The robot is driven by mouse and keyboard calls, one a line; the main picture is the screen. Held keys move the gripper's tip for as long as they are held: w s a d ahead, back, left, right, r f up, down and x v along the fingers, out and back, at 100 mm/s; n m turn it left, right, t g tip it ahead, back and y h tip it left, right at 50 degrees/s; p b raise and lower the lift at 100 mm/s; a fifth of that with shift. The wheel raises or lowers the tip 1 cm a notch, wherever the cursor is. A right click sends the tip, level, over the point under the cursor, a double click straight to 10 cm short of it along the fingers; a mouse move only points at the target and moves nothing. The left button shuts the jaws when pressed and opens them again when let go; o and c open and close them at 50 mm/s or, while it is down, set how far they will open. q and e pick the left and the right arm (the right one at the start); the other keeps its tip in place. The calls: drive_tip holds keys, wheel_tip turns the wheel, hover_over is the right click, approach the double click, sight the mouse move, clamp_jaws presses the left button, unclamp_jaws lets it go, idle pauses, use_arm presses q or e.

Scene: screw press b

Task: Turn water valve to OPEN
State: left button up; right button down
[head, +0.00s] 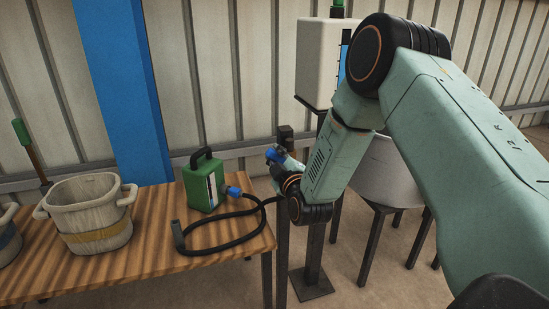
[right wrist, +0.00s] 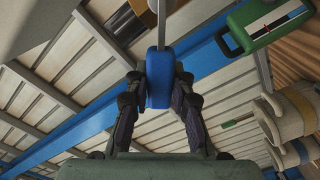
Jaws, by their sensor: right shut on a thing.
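A blue piece that looks like the handle of the water valve (right wrist: 159,88) is between the two fingers of my right gripper (right wrist: 160,85) in the right wrist view. The fingers press it from both sides, and a thin grey rod runs up behind it. In the head view my right gripper (head: 279,165) is at the post right of the table, with a bit of blue showing there. My gripper and wrist hide most of the valve, and I cannot read any OPEN mark or tell its turn. My left gripper is not in view.
A wooden table (head: 150,254) bears a green canister (head: 203,186), a black hose (head: 215,246) and a light handled basket (head: 88,208). A white tank (head: 322,58) stands behind my right arm, above a grey basin (head: 378,180). A blue column (head: 120,85) rises by the wall.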

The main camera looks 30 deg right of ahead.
drive_tip(key=m, duration=0.1)
drive_tip(key=d+r+m+p, duration=0.1)
drive_tip(key=shift+s+d+r+m, duration=0.15)
drive_tip(key=shift+r+m, duration=0.1)
drive_tip(key=shift+m, duration=0.15)
drive_tip(key=m, duration=0.1)
drive_tip(key=d+r+m+p, duration=0.1)
drive_tip(key=shift+s+d+m, duration=0.15)
drive_tip(key=shift+d+m, duration=0.05)
drive_tip(key=shift+m, duration=0.2)
drive_tip(key=shift+s+d+r+m, duration=0.15)
drive_tip(key=shift+d+m, duration=0.5)
drive_tip(key=shift+m, duration=0.55)
drive_tip(key=shift+s+d+r+m+p, duration=0.1)
drive_tip(key=shift+s+d+m+p, duration=0.15)
drive_tip(key=shift+d+m, duration=0.75)
drive_tip(key=shift+a+m, duration=0.2)
drive_tip(key=shift+m, duration=0.2)
drive_tip(key=c, duration=1.1)
unclamp_jaws()
drive_tip(key=shift+c, duration=0.2)
drive_tip(key=shift+s, duration=0.1)
drive_tip(key=v, duration=1.1)
drive_tip(key=shift+s+a, duration=0.2)
drive_tip(key=shift+s, duration=0.15)
